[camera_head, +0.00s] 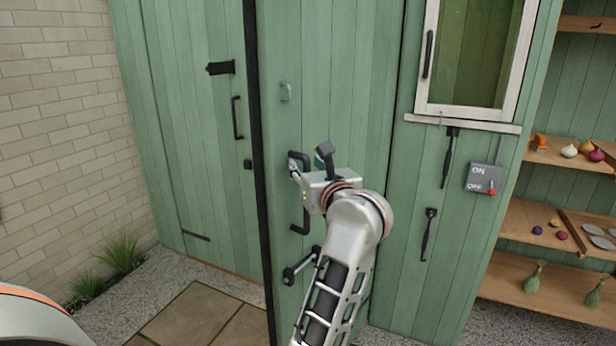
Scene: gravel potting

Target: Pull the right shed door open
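The right shed door (345,60) is green planked wood. Its dark free edge stands out in front of the left door (195,160), so it looks ajar toward me. A black vertical pull handle (305,222) is on it near that edge.
The left door has its own black handle (237,118). A window (475,55), hanging tools (428,233) and an ON/OFF switch box (482,178) are to the right. Shelves (545,218) stand at far right. A brick wall (70,130) bounds the left; paving (190,318) lies before the doors.

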